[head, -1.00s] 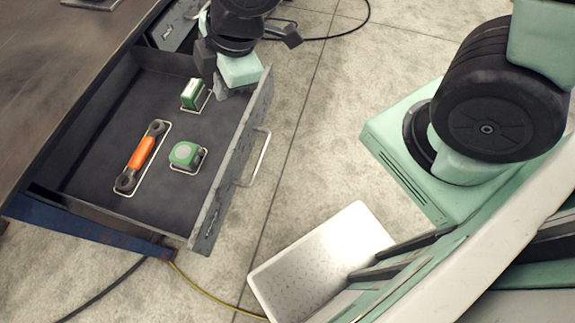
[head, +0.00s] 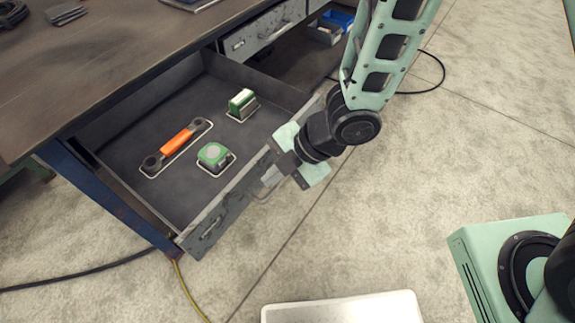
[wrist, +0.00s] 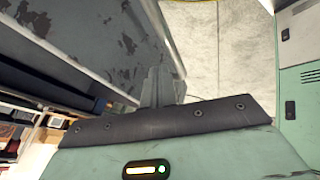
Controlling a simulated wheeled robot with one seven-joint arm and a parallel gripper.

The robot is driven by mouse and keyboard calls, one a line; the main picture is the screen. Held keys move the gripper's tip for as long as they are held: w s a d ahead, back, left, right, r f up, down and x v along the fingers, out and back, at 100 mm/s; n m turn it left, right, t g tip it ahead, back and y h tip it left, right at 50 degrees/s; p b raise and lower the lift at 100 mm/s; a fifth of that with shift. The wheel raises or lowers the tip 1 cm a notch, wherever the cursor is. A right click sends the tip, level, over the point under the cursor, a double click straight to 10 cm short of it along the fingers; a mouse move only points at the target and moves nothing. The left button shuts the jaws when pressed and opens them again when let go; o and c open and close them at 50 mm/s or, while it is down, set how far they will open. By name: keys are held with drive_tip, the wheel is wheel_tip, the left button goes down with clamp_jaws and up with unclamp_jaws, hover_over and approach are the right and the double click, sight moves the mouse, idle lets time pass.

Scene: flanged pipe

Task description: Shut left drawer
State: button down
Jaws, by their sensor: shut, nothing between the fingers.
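The left drawer (head: 218,209) stands pulled out from under the workbench, its inside open to view. It holds an orange-handled wrench-like tool (head: 176,143), a round green and grey item (head: 214,155) and a green and white box (head: 242,102), each in an outlined spot. My gripper (head: 271,177) is shut and empty at the outer side of the drawer front, near its handle. I cannot tell whether it touches. In the wrist view my shut fingers (wrist: 161,87) point along beside a worn grey panel (wrist: 100,35), which appears to be the drawer front.
The worktop (head: 90,70) lies above. A pale tray or plate (head: 345,310) sits at the bottom. Cables (head: 80,273) lie on the floor.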

drive_tip(key=shift+x, duration=0.95)
drive_tip(key=shift+w+a, duration=0.1)
drive_tip(key=shift+a, duration=0.05)
